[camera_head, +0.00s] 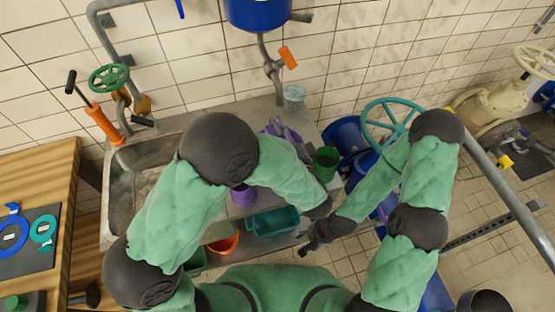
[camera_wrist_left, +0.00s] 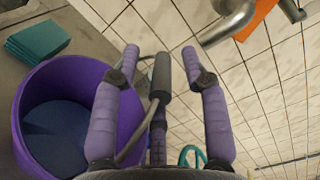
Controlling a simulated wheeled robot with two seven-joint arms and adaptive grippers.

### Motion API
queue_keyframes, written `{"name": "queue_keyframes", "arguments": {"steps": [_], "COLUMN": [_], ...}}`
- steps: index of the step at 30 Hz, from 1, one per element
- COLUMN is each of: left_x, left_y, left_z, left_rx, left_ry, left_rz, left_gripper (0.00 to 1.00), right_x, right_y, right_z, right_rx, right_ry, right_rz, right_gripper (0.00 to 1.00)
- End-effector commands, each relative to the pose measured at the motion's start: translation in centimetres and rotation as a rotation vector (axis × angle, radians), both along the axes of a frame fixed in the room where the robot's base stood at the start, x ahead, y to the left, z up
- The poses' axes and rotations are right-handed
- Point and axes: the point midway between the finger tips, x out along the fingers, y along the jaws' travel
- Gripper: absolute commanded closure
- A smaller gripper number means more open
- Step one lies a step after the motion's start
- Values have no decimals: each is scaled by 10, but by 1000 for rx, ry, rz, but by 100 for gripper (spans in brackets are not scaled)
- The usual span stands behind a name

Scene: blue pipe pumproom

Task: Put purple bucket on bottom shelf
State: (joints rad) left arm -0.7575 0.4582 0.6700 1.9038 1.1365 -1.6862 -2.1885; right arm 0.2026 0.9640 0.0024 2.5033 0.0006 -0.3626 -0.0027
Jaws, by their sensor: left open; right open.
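The purple bucket (camera_wrist_left: 38,95) fills the left of the left wrist view, its blue-looking inside facing me. A purple patch (camera_head: 243,196) of it appears below my left forearm in the head view; the rest is hidden. My left gripper (camera_head: 284,131) is open, its purple fingers (camera_wrist_left: 162,75) spread beside the bucket. A grey wire handle with a dark grip appears between them; contact is unclear. My right gripper (camera_head: 314,238) is open and empty, lower right of the left forearm. Shelving at the sink bench is partly hidden, and I cannot tell its bottom shelf.
A teal crate (camera_head: 275,222) and an orange bucket (camera_head: 224,240) stand below my left forearm. A green bucket (camera_head: 326,162) and blue barrels (camera_head: 342,134) are to its right. A teal valve wheel (camera_head: 390,105) stands near my right arm. The sink (camera_head: 118,205) is at left.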

Motion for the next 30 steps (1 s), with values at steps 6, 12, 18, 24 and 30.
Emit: {"name": "queue_keyframes", "arguments": {"steps": [6, 12, 18, 24, 30], "left_x": [9, 9, 9, 9, 9], "left_y": [4, 4, 4, 4, 4], "left_z": [1, 1, 1, 3, 7], "left_rx": [1, 1, 0, -1, -1], "left_ry": [0, 0, -1, -5, -5], "left_rz": [-1, -1, 0, 0, 0], "left_gripper": [55, 69, 100, 100, 100], "right_x": [0, 0, 0, 0, 0], "right_y": [0, 0, 0, 0, 0], "right_z": [-2, -2, -2, -2, 0], "right_rx": [0, 0, 0, 0, 0], "right_ry": [0, 0, 0, 0, 0], "right_rz": [0, 0, 0, 0, 0], "right_gripper": [51, 51, 51, 51, 51]}}
